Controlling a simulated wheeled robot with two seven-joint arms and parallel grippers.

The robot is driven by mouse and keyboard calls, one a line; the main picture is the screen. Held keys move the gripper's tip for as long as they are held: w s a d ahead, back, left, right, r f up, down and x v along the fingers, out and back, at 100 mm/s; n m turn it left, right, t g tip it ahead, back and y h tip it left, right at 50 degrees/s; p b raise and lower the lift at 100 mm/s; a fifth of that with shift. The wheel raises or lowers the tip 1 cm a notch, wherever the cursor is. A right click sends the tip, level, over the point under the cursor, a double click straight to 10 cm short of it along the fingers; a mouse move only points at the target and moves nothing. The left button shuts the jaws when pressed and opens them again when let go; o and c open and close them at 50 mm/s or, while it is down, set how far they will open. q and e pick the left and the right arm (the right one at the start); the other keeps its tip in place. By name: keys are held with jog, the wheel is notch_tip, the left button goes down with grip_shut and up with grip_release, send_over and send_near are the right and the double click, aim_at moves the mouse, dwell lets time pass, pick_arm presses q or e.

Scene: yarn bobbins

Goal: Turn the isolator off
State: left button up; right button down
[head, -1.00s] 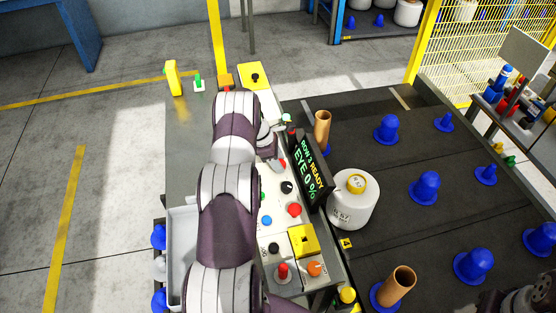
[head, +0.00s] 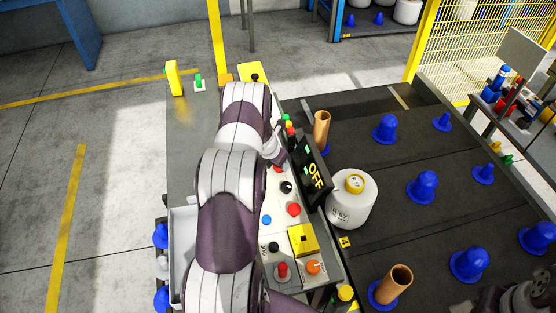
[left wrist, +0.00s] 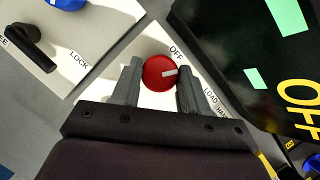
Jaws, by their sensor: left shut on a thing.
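No label there reads isolator. My left gripper (left wrist: 159,67) has one finger on each side of the knob and is shut on it. In the head view my left arm hides much of the panel, and the gripper shows only in part. The display (head: 315,176) beside it reads OFF. My right gripper's fingers are not seen.
The control panel (head: 268,257) also carries a black knob (head: 286,188), a red knob (head: 294,210) and a yellow block (head: 303,240). A black lever (left wrist: 30,50) near LOCK is close to the left gripper. A white bobbin (head: 350,205) stands right of the display.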

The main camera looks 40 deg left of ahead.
pick_arm(q)
jog(key=n+y+p, duration=0.1)
jog(key=n, duration=0.2)
jog(key=shift+d+r+p, duration=0.1)
jog(key=shift+p, duration=0.25)
jog(key=shift+n+g+y+p, duration=0.3)
jog(key=shift+n+y+p, duration=0.35)
jog(key=shift+n, duration=0.75)
jog(key=o, duration=1)
jog(key=shift+d+r, duration=0.1)
jog(key=shift+r, duration=0.1)
jog(key=v, duration=1.2)
jog(key=shift+s+p, duration=0.15)
jog(key=shift+p, duration=0.2)
